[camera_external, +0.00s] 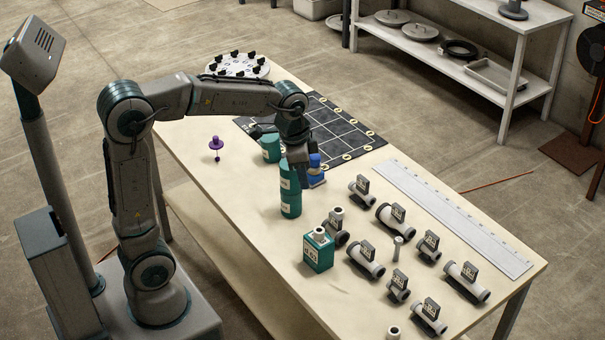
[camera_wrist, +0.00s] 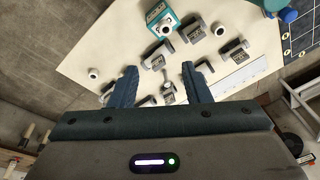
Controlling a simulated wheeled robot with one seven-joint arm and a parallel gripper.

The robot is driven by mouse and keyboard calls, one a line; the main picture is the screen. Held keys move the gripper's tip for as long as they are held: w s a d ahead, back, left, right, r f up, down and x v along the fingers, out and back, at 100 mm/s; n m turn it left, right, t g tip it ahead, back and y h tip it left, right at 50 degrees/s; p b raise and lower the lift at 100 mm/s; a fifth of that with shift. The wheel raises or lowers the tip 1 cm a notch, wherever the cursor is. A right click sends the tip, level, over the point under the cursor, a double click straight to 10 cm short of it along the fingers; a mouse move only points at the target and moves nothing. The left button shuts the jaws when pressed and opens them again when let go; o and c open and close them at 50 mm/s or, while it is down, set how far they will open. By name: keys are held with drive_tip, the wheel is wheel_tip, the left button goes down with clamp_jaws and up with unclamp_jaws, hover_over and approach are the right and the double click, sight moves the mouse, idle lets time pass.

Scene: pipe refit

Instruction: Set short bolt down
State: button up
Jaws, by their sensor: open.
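I cannot tell for sure which part is the short bolt. A small pale upright piece (camera_external: 398,246) stands among the pipe fittings in the external view. Another pale round-topped piece (camera_external: 393,333) stands at the near edge of the picture and seems to be the pale ring (camera_wrist: 93,73) at left in the wrist view. My gripper (camera_wrist: 159,68) is open, with nothing held between its dark blue fingers.
Several tagged pipe fittings (camera_external: 365,261) lie on the right half of the table. A teal box (camera_external: 318,252), a blue-topped item (camera_external: 315,161), a long grey ruler-like strip (camera_external: 450,215), a dark grid mat (camera_external: 335,135) and a purple piece (camera_external: 216,144) are around. The table's left side is mostly clear.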

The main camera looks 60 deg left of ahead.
drive_tip(key=s+a+f+n, duration=0.1)
drive_tip(key=s+f+n, duration=0.1)
drive_tip(key=s, duration=0.6)
drive_tip(key=s+a+f+n+t, duration=0.1)
drive_tip(key=s+a+f+n, duration=0.1)
drive_tip(key=s+n, duration=0.3)
drive_tip(key=s, duration=0.4)
drive_tip(key=shift+s+a, duration=0.25)
drive_tip(key=shift+s, duration=0.05)
drive_tip(key=shift+f, duration=0.1)
